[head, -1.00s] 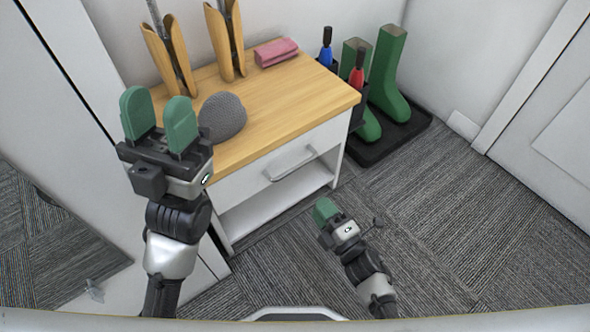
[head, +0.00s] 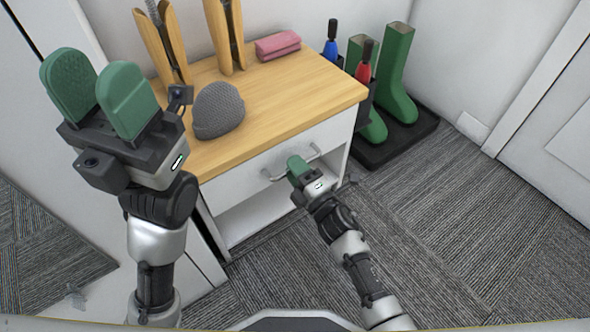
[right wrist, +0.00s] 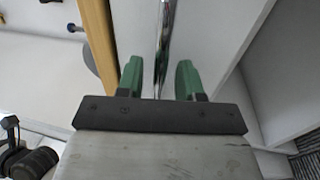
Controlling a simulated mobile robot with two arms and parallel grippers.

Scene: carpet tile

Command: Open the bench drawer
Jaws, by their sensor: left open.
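The bench (head: 290,97) has a wooden top and a white drawer (head: 237,181) below it, with its front flush with the body. A metal bar handle (head: 314,151) runs across the drawer front, partly hidden by my right gripper (head: 297,166). In the right wrist view the handle (right wrist: 163,45) stands upright in the picture between the two green fingers of the right gripper (right wrist: 158,78), which are apart with a gap on each side. My left gripper (head: 95,82) is open and empty, raised to the left of the bench top.
On the bench top are a grey knit hat (head: 218,110), a pink case (head: 278,45) and wooden boot shapers (head: 228,35). Green boots (head: 397,75) stand on a black tray (head: 400,143) to the right. The carpet (head: 430,220) in front is clear.

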